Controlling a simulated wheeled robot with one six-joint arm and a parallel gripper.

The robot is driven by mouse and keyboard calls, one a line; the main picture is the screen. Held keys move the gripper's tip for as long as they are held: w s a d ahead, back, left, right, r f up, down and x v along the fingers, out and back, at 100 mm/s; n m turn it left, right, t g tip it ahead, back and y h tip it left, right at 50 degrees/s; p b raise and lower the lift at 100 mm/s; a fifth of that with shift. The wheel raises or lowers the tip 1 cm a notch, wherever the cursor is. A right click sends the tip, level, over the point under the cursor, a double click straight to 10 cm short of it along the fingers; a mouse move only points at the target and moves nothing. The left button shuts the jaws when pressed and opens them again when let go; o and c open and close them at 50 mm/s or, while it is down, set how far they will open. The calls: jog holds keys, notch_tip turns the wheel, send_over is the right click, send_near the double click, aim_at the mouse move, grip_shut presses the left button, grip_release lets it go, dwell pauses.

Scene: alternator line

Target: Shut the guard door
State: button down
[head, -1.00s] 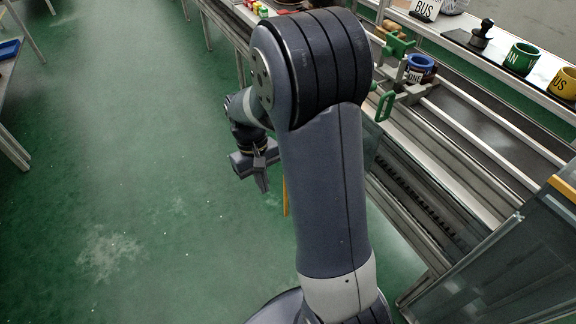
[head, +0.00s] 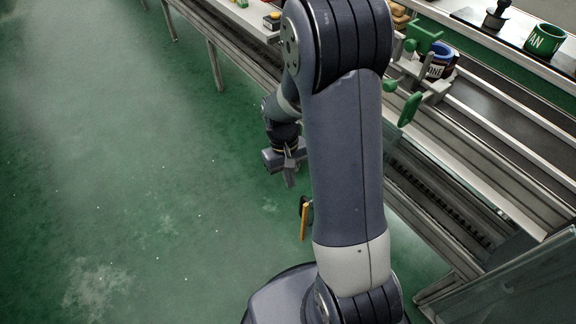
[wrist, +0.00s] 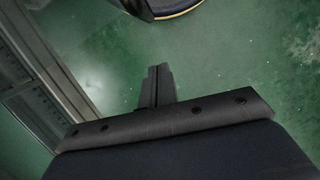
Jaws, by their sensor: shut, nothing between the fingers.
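My gripper (head: 289,176) is shut and empty, hanging over the green floor left of my upper arm in the head view. Its closed fingers also show in the wrist view (wrist: 157,85). A clear panel in a grey frame (head: 515,287), which looks like guarding, stands at the lower right of the head view. An upright orange bar on a dark mount (head: 304,221) shows just left of my arm, below and apart from the gripper. It looks like a handle, but my arm hides what it joins. I cannot tell which panel is the door. A framed panel (wrist: 35,75) also shows at left in the wrist view.
The line's bench and rails (head: 490,135) run along the right. The green floor (head: 120,180) at left is clear.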

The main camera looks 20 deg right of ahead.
jog(key=shift+s+d+f, duration=0.1)
jog(key=shift+s+f, duration=0.15)
jog(key=shift+s, duration=0.45)
jog(key=shift+s+d+f, duration=0.1)
jog(key=shift+s+f, duration=0.1)
jog(key=shift+s, duration=0.55)
jog(key=shift+s+d+f, duration=0.1)
jog(key=shift+s+f, duration=0.15)
jog(key=shift+s, duration=0.45)
